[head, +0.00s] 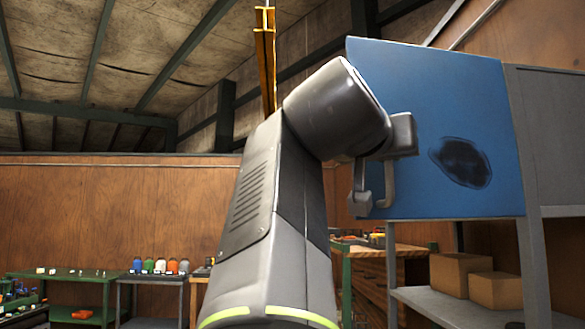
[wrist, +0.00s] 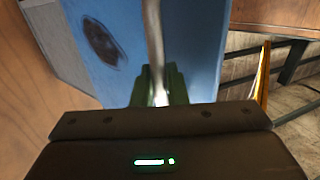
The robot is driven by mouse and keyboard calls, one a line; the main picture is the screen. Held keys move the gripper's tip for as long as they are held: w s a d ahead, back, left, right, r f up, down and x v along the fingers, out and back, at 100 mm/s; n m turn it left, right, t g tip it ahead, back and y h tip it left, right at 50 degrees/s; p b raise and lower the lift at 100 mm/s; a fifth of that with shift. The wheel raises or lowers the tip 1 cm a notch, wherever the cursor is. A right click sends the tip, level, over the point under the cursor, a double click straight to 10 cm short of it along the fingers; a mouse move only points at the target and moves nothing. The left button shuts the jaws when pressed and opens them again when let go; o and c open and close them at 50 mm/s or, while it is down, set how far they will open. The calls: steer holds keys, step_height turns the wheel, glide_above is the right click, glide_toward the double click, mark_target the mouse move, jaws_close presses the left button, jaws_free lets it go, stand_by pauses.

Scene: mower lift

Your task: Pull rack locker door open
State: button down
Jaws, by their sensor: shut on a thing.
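The rack locker door (head: 430,110) is a blue panel with a dark oval patch, at upper right in the head view. In the wrist view the door (wrist: 190,50) fills the middle. My gripper (head: 372,195) is in front of the door's left part in the head view. In the wrist view my gripper (wrist: 160,88) has its dark green fingers shut on the pale metal door handle (wrist: 153,40). The fingers hide part of the handle. I cannot tell how far the door stands open.
The grey locker body (head: 548,130) joins the door at right. Below it, a grey rack shelf (head: 425,305) holds cardboard boxes (head: 495,290). A wooden workbench (head: 370,270) stands behind. Green and grey tables (head: 75,275) with bottles stand at left. A yellow post (head: 265,55) rises behind my arm.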

steer(key=shift+s+r, duration=0.1)
steer(key=shift+s, duration=0.15)
steer(key=c, duration=1.6)
jaws_free()
steer(key=shift+d, duration=0.2)
steer(key=shift+o, duration=0.2)
